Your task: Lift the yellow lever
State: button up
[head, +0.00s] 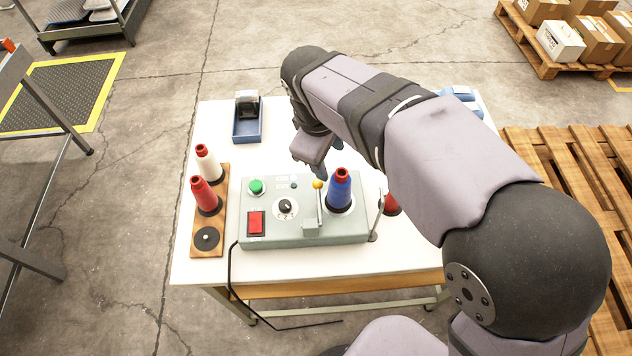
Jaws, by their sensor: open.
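The yellow lever (318,185) is a small yellow knob on a thin stem, standing on the grey-green control box (268,232). It stands just left of a blue thread cone (340,186) with a red top, which sits on the same box. My gripper (322,170) points down above the back of the box, close behind the lever and cone. Its dark fingers are partly seen and look apart from the lever. I cannot tell the exact gap between them. The arm hides part of the table on the right.
The box also has a green button (255,187), a black dial (286,207) and a red switch (256,223). A wooden rack (222,185) with red and white cones stands left. A blue tray (246,130) is at the back. Another red cone (392,205) stands right.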

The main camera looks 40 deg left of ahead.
aim_at(316, 185)
jog(key=shift+g, duration=0.4)
jog(key=shift+s+a+f+p, duration=0.3)
jog(key=shift+s+f, duration=0.1)
jog(key=shift+f, duration=1.1)
jog(key=shift+s+a+f+p, duration=0.15)
jog(key=shift+s+f+p, duration=0.15)
jog(key=shift+f, duration=1.2)
jog(key=shift+s+a+f+p, duration=0.25)
jog(key=shift+s+f, duration=0.2)
jog(key=shift+f, duration=1.05)
jog(key=shift+c, duration=0.3)
grip_shut()
